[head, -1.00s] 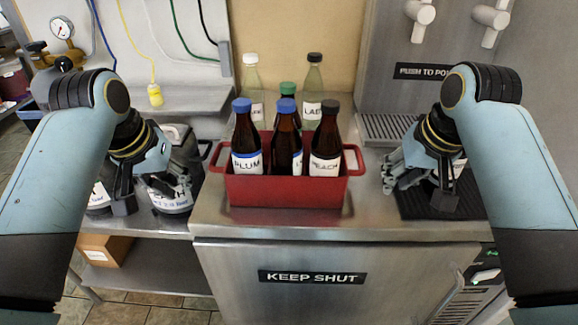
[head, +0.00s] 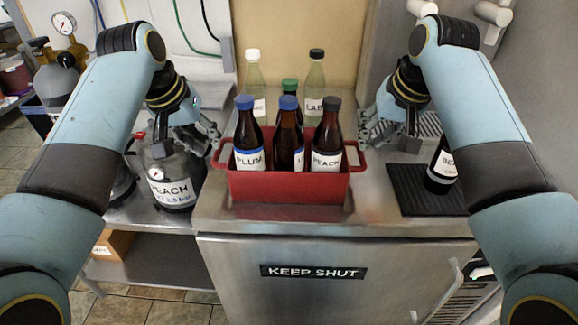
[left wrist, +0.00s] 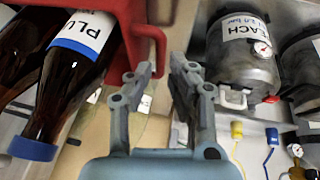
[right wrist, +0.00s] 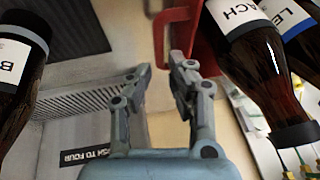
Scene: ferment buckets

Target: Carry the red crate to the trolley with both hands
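The red crate (head: 290,188) stands on the steel counter, with brown bottles (head: 249,140) upright in it. It has a loop handle at each end. My left gripper (head: 214,138) is open and empty beside the left handle (head: 222,158); in the left wrist view the handle (left wrist: 158,45) lies just beyond and between the fingertips. My right gripper (head: 366,135) is open and empty by the right handle (head: 358,158); in the right wrist view one fingertip overlaps the handle (right wrist: 181,30). I cannot make out a trolley for certain.
A dark bottle (head: 440,175) stands on the black mat (head: 408,190) to the right. A grey keg labelled PEACH (head: 175,180) stands left of the counter. Two pale bottles (head: 253,80) rise behind the front bottles. The counter's front edge is just before the crate.

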